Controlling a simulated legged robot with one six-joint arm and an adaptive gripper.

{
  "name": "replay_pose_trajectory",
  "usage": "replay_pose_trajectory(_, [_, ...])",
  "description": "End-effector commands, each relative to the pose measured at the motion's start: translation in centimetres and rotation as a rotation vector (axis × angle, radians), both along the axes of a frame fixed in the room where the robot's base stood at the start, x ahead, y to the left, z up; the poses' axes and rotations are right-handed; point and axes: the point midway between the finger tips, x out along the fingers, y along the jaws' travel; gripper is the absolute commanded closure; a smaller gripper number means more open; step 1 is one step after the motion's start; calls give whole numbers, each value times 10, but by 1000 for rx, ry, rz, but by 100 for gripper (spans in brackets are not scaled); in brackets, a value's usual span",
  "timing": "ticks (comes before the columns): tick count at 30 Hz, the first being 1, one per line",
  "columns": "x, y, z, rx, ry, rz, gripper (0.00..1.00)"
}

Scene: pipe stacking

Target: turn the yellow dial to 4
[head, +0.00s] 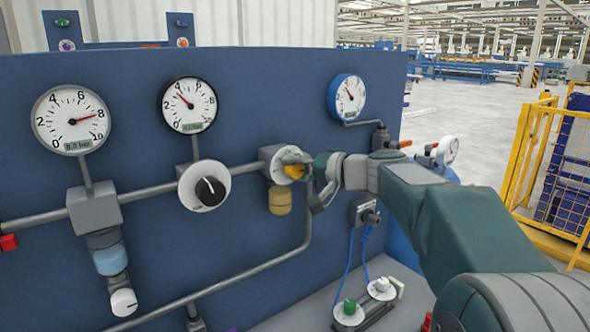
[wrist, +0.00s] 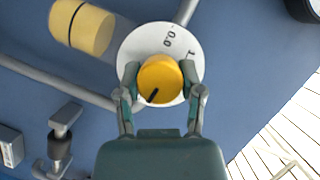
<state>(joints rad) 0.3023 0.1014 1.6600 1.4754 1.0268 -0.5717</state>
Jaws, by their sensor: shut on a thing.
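The yellow dial (wrist: 160,80) sits at the centre of a white round plate (wrist: 143,40) on the blue panel. My gripper (wrist: 160,92) has one finger on each side of the dial and is shut on it. In the wrist view the dial's black mark points to the lower left. A few printed figures show on the plate; the rest are hidden by the fingers and the dial. In the head view the yellow dial (head: 294,171) is mostly covered by my gripper (head: 300,168).
A white plate with a black knob (head: 210,190) is left of the dial, with gauges (head: 70,120) above. A yellow cylinder (head: 280,200) hangs just below the dial. Grey pipes (head: 145,197) cross the panel. Green and white knobs (head: 349,310) are low, near the arm.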

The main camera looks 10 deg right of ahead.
Motion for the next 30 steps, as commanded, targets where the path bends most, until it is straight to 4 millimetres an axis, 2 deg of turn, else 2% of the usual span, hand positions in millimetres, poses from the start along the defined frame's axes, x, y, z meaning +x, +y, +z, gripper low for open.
replay_pose_trajectory(20, [1,-1,-3,61,32,-2,98])
replay_pose_trajectory(21, [1,-1,-3,61,32,-2,42])
replay_pose_trajectory(23, [1,-1,-3,61,32,-3,16])
replay_pose_trajectory(30, [0,-1,-2,61,28,-1,16])
